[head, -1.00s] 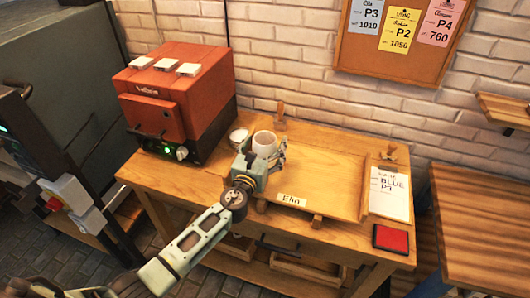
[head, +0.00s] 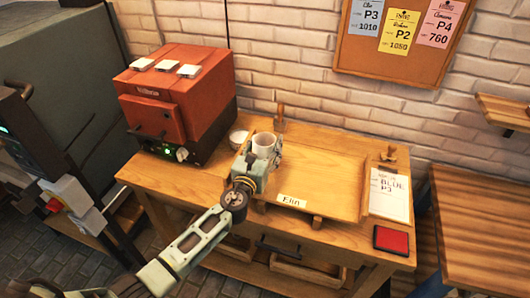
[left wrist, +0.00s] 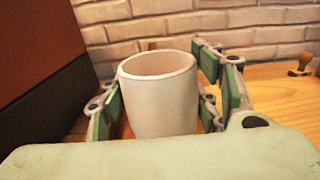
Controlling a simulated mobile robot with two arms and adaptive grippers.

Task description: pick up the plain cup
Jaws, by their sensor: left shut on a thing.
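The plain cup (head: 264,145) is white and upright, at the left end of the wooden tray labelled "Elin" on the workbench. In the left wrist view the cup (left wrist: 160,95) stands between the green finger pads, its open rim facing up. My left gripper (head: 266,155) is shut on the cup, with fingers on both sides of it; in the left wrist view the gripper (left wrist: 165,100) hides the cup's base. I cannot tell whether the cup touches the tray. My right gripper is not in view.
A red kiln (head: 178,105) stands left of the cup, with a small white bowl (head: 237,139) between them. The wooden tray (head: 325,177) is bare to the right. Beyond it are a note card (head: 390,192) and a red pad (head: 391,240). A brick wall is behind.

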